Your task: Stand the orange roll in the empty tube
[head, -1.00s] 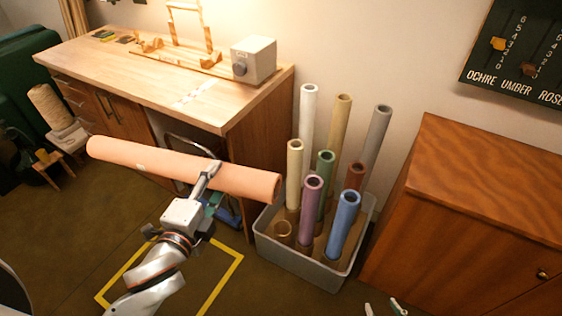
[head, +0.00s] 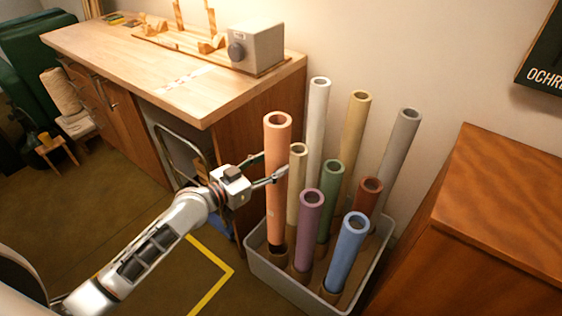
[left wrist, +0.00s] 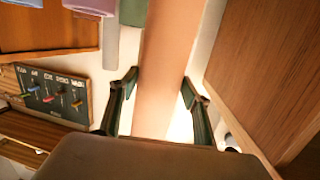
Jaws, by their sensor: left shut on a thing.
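The orange roll (head: 277,150) stands nearly upright in the head view. My left gripper (head: 266,168) is shut on it above its middle, with the arm coming in from the left. In the left wrist view the roll (left wrist: 165,50) runs between the two fingers (left wrist: 160,88). The roll's lower end is at the mouth of the short brown empty tube (head: 278,257), in the grey bin's front left corner. I cannot tell whether the end is inside the tube or just over it. My right gripper is not in view.
The grey bin (head: 285,287) holds several other rolls, among them a cream roll (head: 297,185) and a purple roll (head: 309,230) close by. A wooden workbench (head: 255,135) stands behind left, a wooden cabinet (head: 480,240) at the right.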

